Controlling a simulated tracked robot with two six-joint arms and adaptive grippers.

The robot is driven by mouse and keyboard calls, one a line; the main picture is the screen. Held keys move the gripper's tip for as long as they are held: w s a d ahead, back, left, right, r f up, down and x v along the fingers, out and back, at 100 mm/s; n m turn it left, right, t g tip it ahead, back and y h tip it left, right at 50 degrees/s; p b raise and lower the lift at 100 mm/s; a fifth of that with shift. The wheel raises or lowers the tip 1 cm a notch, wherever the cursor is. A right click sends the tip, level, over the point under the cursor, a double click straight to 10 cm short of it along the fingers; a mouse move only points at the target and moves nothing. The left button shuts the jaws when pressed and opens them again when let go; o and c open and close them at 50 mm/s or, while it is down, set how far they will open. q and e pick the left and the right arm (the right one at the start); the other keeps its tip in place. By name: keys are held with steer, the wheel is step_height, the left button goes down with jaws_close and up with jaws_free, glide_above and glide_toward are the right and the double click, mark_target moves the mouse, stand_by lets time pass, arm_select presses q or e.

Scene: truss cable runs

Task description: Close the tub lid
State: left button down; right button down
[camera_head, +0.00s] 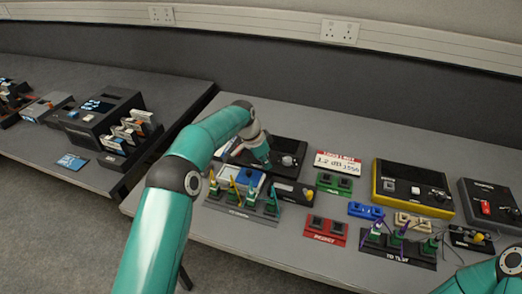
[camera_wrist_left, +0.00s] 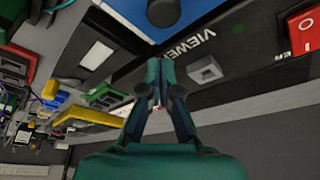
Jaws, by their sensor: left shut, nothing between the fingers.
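My left gripper (camera_head: 262,158) is over the front left part of the black device with a grey knob (camera_head: 288,160). In the left wrist view its fingers (camera_wrist_left: 157,103) are together and hold nothing, close to the face of the device marked VIEWER (camera_wrist_left: 197,42). A small blue and white box (camera_head: 247,180) sits just left of and in front of the gripper, partly hidden by the arm. It may be the tub, but I cannot make out its lid clearly. My right arm shows at the lower right; its gripper is outside the view.
A rack of connectors (camera_head: 243,203) stands in front of the box. Red blocks (camera_head: 325,230), green blocks (camera_head: 334,184), a blue block (camera_head: 366,210) and a yellow-edged device (camera_head: 412,188) are to the right. Another table with devices (camera_head: 104,115) is at left.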

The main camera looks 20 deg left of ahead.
mark_target(258, 173)
arm_select(q)
steer(key=shift+s+a+r, duration=0.15)
steer(key=shift+s+a, duration=1.25)
steer(key=shift+a, duration=0.15)
steer(key=shift+a, duration=0.1)
steer(key=a+p, duration=0.1)
steer(key=a, duration=0.6)
steer(key=shift+w, duration=0.1)
steer(key=shift+a, duration=0.2)
steer(key=shift+w+p, duration=0.1)
steer(key=shift+p, duration=0.2)
